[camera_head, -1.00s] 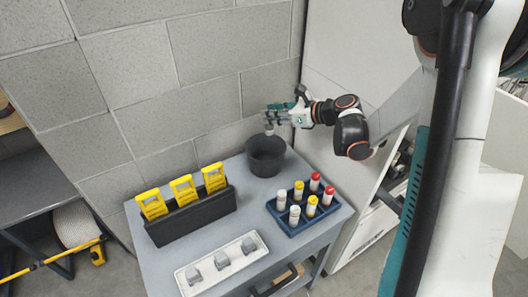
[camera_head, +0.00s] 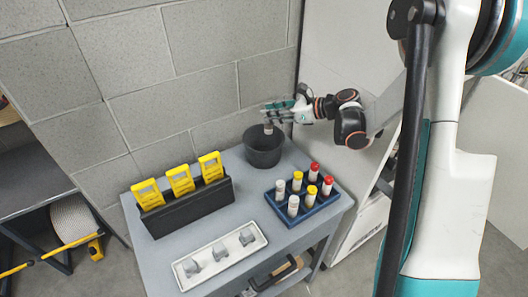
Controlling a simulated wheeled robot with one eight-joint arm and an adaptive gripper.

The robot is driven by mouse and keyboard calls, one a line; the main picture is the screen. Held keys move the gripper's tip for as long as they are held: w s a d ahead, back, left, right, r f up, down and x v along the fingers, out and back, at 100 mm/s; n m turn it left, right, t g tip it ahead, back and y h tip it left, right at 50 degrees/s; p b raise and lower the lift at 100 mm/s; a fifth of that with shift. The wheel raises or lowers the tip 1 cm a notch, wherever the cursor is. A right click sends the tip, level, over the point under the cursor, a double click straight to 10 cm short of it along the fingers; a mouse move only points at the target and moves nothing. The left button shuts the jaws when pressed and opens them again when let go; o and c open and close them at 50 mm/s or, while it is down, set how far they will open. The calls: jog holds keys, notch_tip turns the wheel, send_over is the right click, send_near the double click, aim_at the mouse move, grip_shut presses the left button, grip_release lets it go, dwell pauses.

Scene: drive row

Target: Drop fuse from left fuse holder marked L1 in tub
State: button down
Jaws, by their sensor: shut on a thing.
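My gripper (camera_head: 268,113) is shut on a small light-grey fuse (camera_head: 268,129), which hangs upright below the fingertips. The fuse is over the dark grey tub (camera_head: 264,156) at the back right of the table, its lower end at about the height of the rim. I cannot tell whether it is inside the rim. A white tray (camera_head: 179,268) at the front of the table bears three grey holders (camera_head: 220,253) in a row, which look empty. No L1 mark is readable.
A black rack (camera_head: 190,210) with three yellow handles stands at the left on the grey table (camera_head: 232,202). A blue crate (camera_head: 318,209) of several white cylinders with red or yellow caps stands at the right. A block wall is behind the tub.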

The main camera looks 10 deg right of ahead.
jog(key=c, duration=1.3)
grip_release()
jog(key=v, duration=0.7)
jog(key=shift+s+d+r, duration=0.1)
jog(key=shift+s+d, duration=0.05)
jog(key=shift+s, duration=0.05)
